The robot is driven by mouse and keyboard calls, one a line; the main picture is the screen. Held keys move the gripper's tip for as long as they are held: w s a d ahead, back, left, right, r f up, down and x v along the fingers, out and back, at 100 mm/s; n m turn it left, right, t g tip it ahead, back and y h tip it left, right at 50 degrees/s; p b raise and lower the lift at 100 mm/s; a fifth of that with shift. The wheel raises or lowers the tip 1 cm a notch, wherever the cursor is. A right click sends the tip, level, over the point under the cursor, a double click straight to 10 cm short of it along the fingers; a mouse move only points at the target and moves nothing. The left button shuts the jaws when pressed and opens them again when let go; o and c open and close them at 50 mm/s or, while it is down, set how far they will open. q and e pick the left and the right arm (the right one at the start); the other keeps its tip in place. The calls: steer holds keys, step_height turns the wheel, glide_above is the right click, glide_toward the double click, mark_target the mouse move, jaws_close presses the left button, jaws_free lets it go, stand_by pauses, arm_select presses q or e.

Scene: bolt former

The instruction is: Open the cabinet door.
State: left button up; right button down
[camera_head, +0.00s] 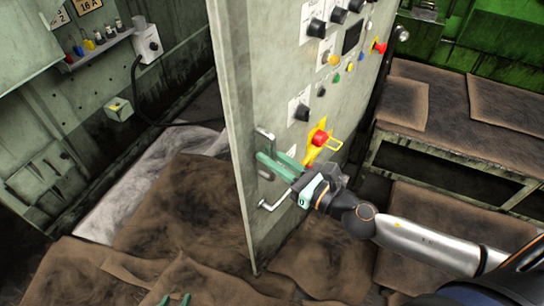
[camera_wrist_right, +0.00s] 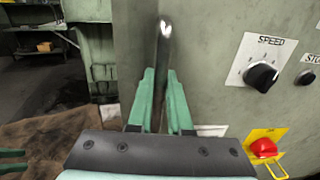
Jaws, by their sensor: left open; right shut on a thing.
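The cabinet door (camera_head: 242,110) is a tall grey-green panel with controls on its face. Its free edge stands clear of the grey walls at the left, with floor visible past it. A metal bar handle (camera_head: 272,203) is fixed near this edge and rises between the fingers in the right wrist view (camera_wrist_right: 164,45). My right gripper (camera_head: 268,163) is shut on the handle, its green fingers on either side of the bar. My left gripper (camera_head: 174,299) is open at the bottom edge of the head view, away from the door; only its green fingertips show.
A red emergency button (camera_head: 320,139) on a yellow plate sits just above my right gripper. A bench (camera_head: 450,140) with brown mats stands at the right. A shelf (camera_head: 95,47) of small coloured items hangs at upper left. Brown mats (camera_head: 180,205) cover the floor left of the door.

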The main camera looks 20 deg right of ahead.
steer(key=shift+s, duration=0.15)
stand_by(0.3)
steer(key=c, duration=0.8)
jaws_free()
steer(key=shift+c, duration=0.2)
steer(key=shift+d, duration=0.1)
